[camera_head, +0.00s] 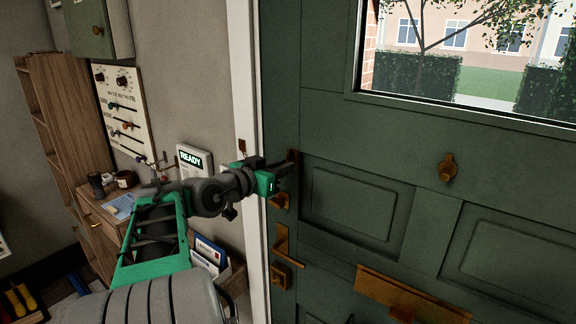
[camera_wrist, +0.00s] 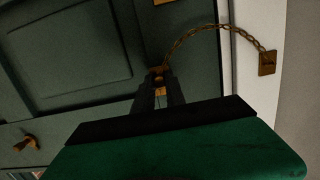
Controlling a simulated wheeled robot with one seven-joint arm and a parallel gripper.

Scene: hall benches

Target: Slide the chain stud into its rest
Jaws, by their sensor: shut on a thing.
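My gripper (camera_head: 288,166) is at the green door's left edge, shut on the chain stud. In the wrist view, the fingertips (camera_wrist: 158,84) close on the small brass stud (camera_wrist: 158,71), close to the door face. The brass chain (camera_wrist: 206,28) loops from the stud to a brass plate (camera_wrist: 267,62) on the white door frame. The fingers partly cover the stud. A dark brownish strip (camera_head: 293,157) shows by the fingertips in the head view; I cannot tell whether it is the rest. I cannot tell whether the stud touches anything on the door.
The green door (camera_head: 335,130) looks shut in its white frame (camera_head: 246,90). Below my gripper are a brass fitting (camera_head: 279,201) and a lever handle (camera_head: 288,250). A READY panel (camera_head: 192,160) and leaflet holder (camera_head: 212,258) are on the left wall.

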